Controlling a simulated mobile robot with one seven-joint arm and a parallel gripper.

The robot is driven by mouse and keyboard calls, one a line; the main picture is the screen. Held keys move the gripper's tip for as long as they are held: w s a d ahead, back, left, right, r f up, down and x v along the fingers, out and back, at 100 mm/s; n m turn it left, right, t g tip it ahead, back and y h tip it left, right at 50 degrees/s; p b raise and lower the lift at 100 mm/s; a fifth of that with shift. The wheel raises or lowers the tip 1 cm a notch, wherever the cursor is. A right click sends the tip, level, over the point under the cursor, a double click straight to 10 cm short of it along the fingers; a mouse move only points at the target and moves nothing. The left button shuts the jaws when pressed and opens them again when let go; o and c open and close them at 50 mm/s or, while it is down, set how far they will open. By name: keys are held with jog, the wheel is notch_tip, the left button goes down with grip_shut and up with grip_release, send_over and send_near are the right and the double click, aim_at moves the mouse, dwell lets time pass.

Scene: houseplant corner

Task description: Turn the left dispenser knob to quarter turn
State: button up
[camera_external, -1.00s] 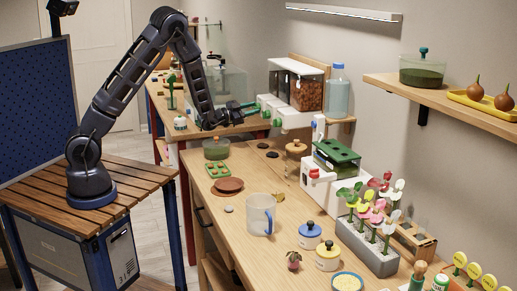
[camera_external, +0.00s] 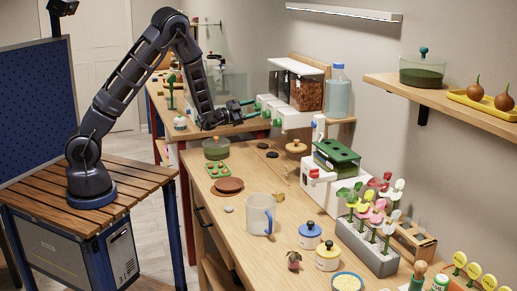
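The dispenser (camera_external: 296,119) is a white unit on the back of the bench with clear bins above it, one filled with brown pellets. Green knobs stick out of its front. The left knob (camera_external: 257,106) is the farthest along the row, and its turn angle is too small to read. My gripper (camera_external: 250,108) is just in front of the left knob, pointing at it. Its two dark fingers appear spread, one above the other, with nothing seen held. Whether the tips touch the knob cannot be told.
The middle knob (camera_external: 266,113) and right knob (camera_external: 277,122) are close beside my gripper. A blue-tinted bottle (camera_external: 338,90) stands right of the bins.

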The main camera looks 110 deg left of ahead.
jog(key=v, duration=1)
jog(key=shift+s+d, duration=0.3)
